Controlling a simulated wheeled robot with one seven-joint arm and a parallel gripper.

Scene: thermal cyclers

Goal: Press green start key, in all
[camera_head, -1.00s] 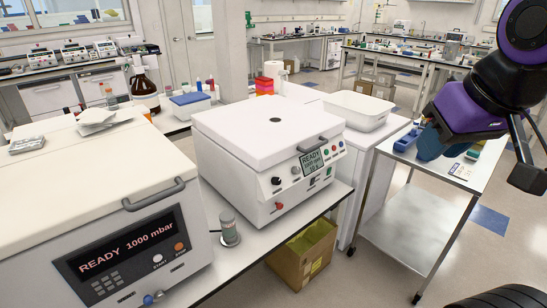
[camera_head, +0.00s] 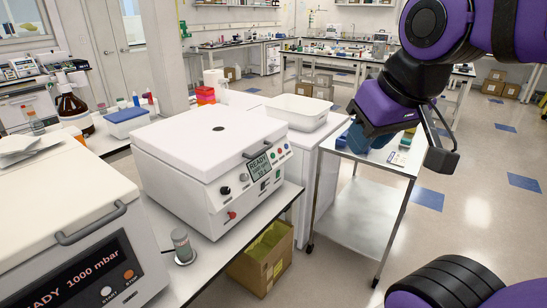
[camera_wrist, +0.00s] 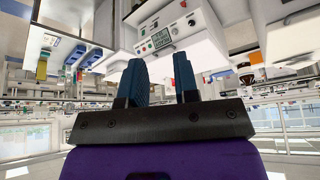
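A white benchtop instrument (camera_head: 205,140) stands on the bench, with a small READY display (camera_head: 260,165), several small coloured keys and a red knob on its front. A second white instrument (camera_head: 60,200) at the left reads "1000 mbar" and has a white START key (camera_head: 106,291) and an orange STOP key. My gripper (camera_wrist: 160,82) has its two blue fingers apart, nothing between them, away from both panels.
A cardboard box (camera_head: 262,262) is on the floor beside the bench. Open floor lies at the right.

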